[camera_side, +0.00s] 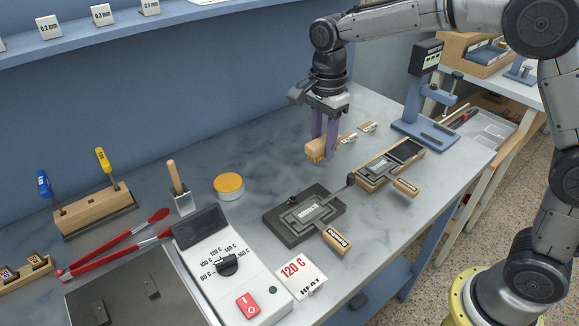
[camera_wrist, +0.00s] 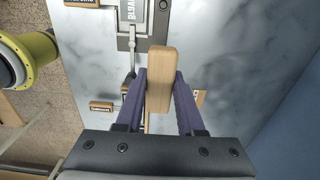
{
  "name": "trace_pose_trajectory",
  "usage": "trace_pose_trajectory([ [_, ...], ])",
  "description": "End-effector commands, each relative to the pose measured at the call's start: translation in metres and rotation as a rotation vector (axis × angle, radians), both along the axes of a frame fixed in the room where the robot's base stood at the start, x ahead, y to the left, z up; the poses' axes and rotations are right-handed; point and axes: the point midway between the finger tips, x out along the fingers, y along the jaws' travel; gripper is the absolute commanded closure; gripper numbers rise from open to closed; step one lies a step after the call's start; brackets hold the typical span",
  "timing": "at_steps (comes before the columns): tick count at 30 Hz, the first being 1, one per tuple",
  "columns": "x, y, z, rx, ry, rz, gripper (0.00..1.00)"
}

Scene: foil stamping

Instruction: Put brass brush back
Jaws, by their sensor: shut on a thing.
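The brass brush (camera_side: 318,149) is a pale wooden block with golden bristles on its underside. My gripper (camera_side: 323,138), with purple fingers, is shut on it, over the back part of the marble worktop. In the wrist view the brush's wooden back (camera_wrist: 160,82) lies between the two fingers (camera_wrist: 160,90) and sticks out past their tips. Its bristles are hidden there. I cannot tell whether they touch the worktop. Small wooden label blocks (camera_side: 367,127) stand just right of the brush, one partly behind my fingers.
A dark plate fixture (camera_side: 285,229) and a wooden tray (camera_side: 375,178) lie in front of the brush. A blue press stand (camera_side: 424,130) is at right. Clear marble (camera_side: 260,150) lies left of the brush.

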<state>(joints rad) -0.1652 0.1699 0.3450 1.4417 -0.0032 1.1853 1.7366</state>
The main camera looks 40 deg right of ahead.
Motion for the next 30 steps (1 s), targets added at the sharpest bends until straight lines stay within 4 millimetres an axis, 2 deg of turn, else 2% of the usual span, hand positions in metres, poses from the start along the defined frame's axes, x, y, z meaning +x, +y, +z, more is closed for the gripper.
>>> trace_pose_trajectory([
  [6,0.046,0.008,-0.022,0.0,0.0,0.0,1.0],
  [13,0.077,0.013,-0.06,0.0,0.001,0.0,1.0],
  [23,0.094,0.016,-0.08,0.0,0.0,0.0,1.0],
  [30,0.094,0.016,-0.109,0.0,0.0,0.0,1.0],
])
